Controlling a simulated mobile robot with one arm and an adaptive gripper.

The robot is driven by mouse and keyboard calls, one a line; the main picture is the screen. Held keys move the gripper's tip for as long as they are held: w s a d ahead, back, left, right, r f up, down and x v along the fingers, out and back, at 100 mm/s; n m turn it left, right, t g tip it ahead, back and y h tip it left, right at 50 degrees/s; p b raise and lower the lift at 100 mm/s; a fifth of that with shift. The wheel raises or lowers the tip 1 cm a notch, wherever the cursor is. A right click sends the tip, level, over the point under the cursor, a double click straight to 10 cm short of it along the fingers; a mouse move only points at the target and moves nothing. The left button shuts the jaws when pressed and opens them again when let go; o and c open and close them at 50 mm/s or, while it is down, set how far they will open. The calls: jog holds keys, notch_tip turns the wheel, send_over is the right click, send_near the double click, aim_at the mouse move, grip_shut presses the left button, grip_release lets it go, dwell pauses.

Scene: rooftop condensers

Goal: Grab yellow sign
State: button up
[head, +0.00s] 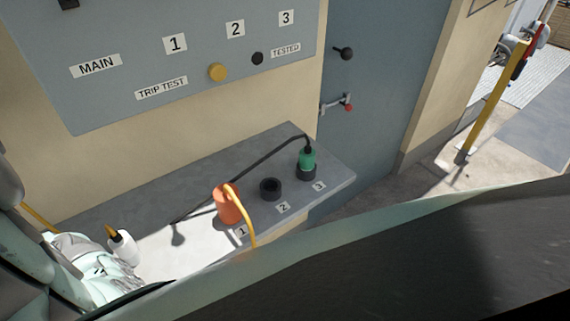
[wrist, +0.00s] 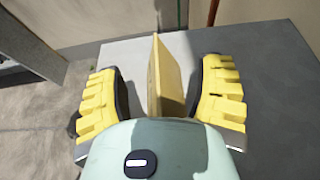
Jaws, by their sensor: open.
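In the wrist view the yellow sign (wrist: 168,78) is a thin upright panel seen nearly edge-on, standing over a grey surface (wrist: 262,60). My gripper (wrist: 160,98) is open, with one yellow-padded finger on each side of the sign. A clear gap shows on the left of the sign and a narrower one on the right; neither finger appears to press on it. The sign's lower near part is hidden behind my wrist housing. In the head view my arm is at the lower left, and I cannot make out the sign clearly there.
A grey shelf (head: 334,176) holds an orange plug (head: 228,206) with a yellow cable by label 1, an empty black socket (head: 270,188) by 2, and a green plug (head: 307,159) by 3. Above is a grey panel (head: 130,35) with a yellow button (head: 218,72).

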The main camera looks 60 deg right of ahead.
grip_shut()
dwell(0.3)
dwell(0.3)
jog(key=shift+r, duration=0.1)
